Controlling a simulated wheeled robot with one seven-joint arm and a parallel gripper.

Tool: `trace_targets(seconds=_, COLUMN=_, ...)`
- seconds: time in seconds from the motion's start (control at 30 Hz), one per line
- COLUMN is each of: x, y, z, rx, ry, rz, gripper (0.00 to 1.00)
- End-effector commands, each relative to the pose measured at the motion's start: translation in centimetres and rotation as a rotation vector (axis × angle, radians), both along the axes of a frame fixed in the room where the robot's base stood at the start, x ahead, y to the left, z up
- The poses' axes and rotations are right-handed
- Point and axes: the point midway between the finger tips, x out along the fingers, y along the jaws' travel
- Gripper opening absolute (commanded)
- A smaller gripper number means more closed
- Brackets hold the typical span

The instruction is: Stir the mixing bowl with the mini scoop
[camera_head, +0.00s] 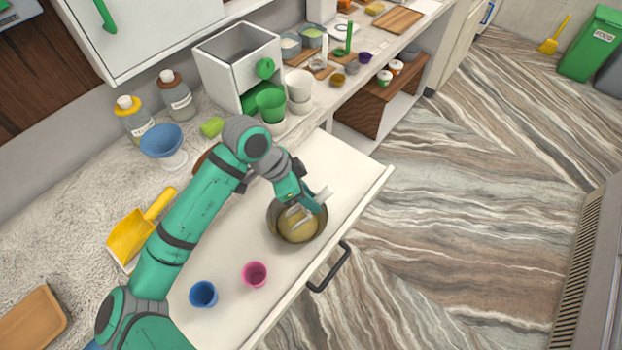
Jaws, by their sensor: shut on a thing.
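The mixing bowl (281,234) is a dark metal bowl with a yellowish content, standing in the open white drawer. My gripper (310,203) is over the bowl's far right side, pointing down, and is shut on a pale, partly see-through tool, which I take to be the mini scoop (297,216). The scoop reaches down into the bowl. Its lower end is hard to make out against the yellowish content, so I cannot tell how deep it sits.
A blue cup (203,294) and a pink cup (255,274) stand in the drawer (355,172) near the bowl. A yellow scoop (133,236), a blue bowl on a stand (162,141) and bottles (176,95) stand on the counter.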

Motion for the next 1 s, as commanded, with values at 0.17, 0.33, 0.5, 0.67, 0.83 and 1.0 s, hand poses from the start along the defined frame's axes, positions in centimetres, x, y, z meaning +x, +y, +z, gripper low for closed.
trace_targets(seconds=0.17, x=0.0, y=-0.2, z=-0.6, rx=0.025, ry=0.013, rz=-0.004, gripper=0.0)
trace_targets(seconds=0.33, x=0.4, y=-1.0, z=-0.4, rx=0.107, ry=0.05, rz=-0.009, gripper=0.0)
trace_targets(seconds=0.5, x=0.9, y=-1.8, z=-0.2, rx=0.228, ry=0.11, rz=-0.007, gripper=0.0)
trace_targets(seconds=0.67, x=1.2, y=-2.5, z=0.1, rx=0.332, ry=0.164, rz=-0.005, gripper=0.0)
trace_targets(seconds=0.83, x=1.3, y=-2.7, z=1.5, rx=0.373, ry=0.187, rz=-0.003, gripper=0.0)
trace_targets(seconds=1.0, x=1.4, y=-2.8, z=2.7, rx=0.411, ry=0.206, rz=-0.001, gripper=0.0)
